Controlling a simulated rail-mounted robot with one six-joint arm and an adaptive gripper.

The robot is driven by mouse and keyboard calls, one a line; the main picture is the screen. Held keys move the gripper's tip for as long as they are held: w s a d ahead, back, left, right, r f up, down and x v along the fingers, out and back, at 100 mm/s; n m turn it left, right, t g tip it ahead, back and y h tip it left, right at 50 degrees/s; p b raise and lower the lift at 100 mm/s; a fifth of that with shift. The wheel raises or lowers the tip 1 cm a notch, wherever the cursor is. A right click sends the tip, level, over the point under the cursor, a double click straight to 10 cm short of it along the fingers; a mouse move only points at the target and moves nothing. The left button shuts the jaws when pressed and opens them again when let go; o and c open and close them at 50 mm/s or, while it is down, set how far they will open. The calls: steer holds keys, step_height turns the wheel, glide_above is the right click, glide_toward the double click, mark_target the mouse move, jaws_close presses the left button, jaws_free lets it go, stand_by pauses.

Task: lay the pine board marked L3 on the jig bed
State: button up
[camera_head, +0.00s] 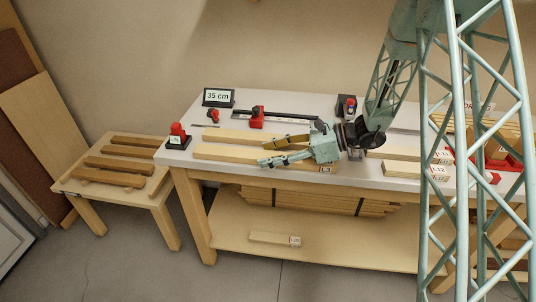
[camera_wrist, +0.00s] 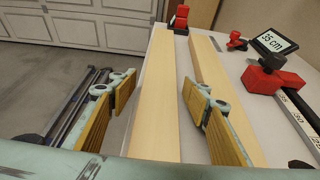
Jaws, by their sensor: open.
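The front pine board (camera_head: 225,153) lies flat on the white bench top; a small tag (camera_head: 327,169) at its right end seems to read L3. A second pine board (camera_head: 240,135) lies parallel behind it. My gripper (camera_head: 272,149) is open and empty over these boards. In the wrist view my gripper (camera_wrist: 160,112) has one finger on each side of the front board (camera_wrist: 162,85), with the right finger overlapping the rear board (camera_wrist: 208,65). I cannot tell whether the fingers touch wood. The jig bed is not clearly identifiable; red fixtures (camera_head: 498,156) at the right are partly behind my lattice column.
A red-topped stop (camera_head: 177,137) stands at the bench's left end. A 35 cm display (camera_head: 218,97) and a rail with a red slider (camera_head: 257,117) lie behind the boards. More labelled boards (camera_head: 402,169) lie right. A low table (camera_head: 85,188) holds darker boards.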

steer(key=shift+p+v, duration=1.25)
steer(key=shift+v, duration=4.6)
steer(key=shift+s+a+r+n, duration=0.15)
steer(key=shift+s+r+n, duration=0.2)
steer(key=shift+r, duration=0.2)
steer(key=s+a+r+n+g+h, duration=0.15)
steer(key=s+r+n, duration=0.25)
steer(key=s+r, duration=0.45)
steer(key=s+a+r+n+g+h, duration=0.1)
steer(key=s+r+n+g+h, duration=0.15)
steer(key=s+r+n, duration=0.55)
steer(key=s+d+r+n+t+h, duration=0.2)
steer(key=s+d+r+h, duration=0.1)
steer(key=s, duration=0.6)
steer(key=s+d+r+n+t+h, duration=0.1)
steer(key=s+d+r+n+h, duration=0.2)
steer(key=s, duration=0.6)
steer(key=s+d+r+n+t+h, duration=0.2)
steer(key=s+d, duration=0.3)
steer(key=s, duration=0.4)
steer(key=shift+d+r+t+h, duration=0.3)
steer(key=shift+d+r+h, duration=0.1)
steer(key=shift+r+h, duration=0.2)
steer(key=shift+o, duration=0.6)
